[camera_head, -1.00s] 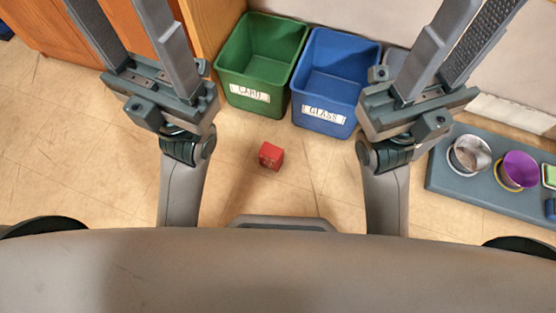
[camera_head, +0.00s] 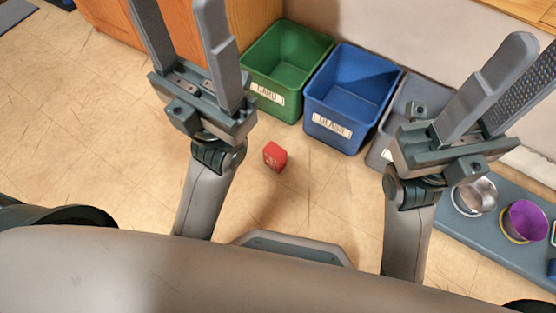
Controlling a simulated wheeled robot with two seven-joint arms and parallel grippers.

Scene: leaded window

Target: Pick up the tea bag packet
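A small red box (camera_head: 275,156) lies on the tiled floor in front of the bins; it looks like the tea bag packet, but its print is too small to read. My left gripper (camera_head: 180,10) is raised at the upper left, its two fingers apart with nothing between them. My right gripper (camera_head: 530,65) is raised at the upper right, its fingers also apart and empty. Neither gripper touches the red box, which sits between the two arms in the picture.
A green bin (camera_head: 265,91) labelled CARD and a blue bin (camera_head: 330,127) labelled GLASS stand beyond the box. A grey bin (camera_head: 385,145) is partly hidden by my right gripper. A grey mat (camera_head: 470,235) at right holds a metal bowl (camera_head: 474,197) and a purple bowl (camera_head: 525,220). Floor at left is clear.

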